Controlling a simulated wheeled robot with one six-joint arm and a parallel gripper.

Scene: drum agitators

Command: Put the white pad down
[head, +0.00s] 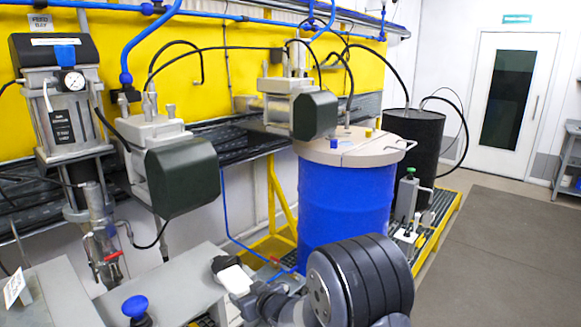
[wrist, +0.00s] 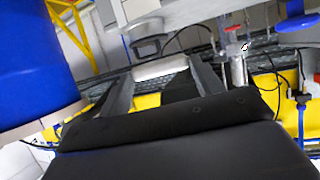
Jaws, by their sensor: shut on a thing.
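The white pad (head: 236,279) is in my gripper, low in front of the blue drum and beside the grey bench in the head view. In the wrist view the pad (wrist: 160,68) is a pale strip between the tips of the two dark fingers. My gripper (wrist: 162,77) is shut on it. In the head view my own arm partly covers the gripper, and the pad's underside is hidden. I cannot tell whether the pad touches anything below it.
A grey bench top (head: 185,275) with a blue knob (head: 135,306) is at the front left. The blue drum (head: 345,205) with a tan lid stands behind my arm. A bottle (head: 406,195) stands on the yellow-edged platform at right. The floor (head: 505,240) at right is clear.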

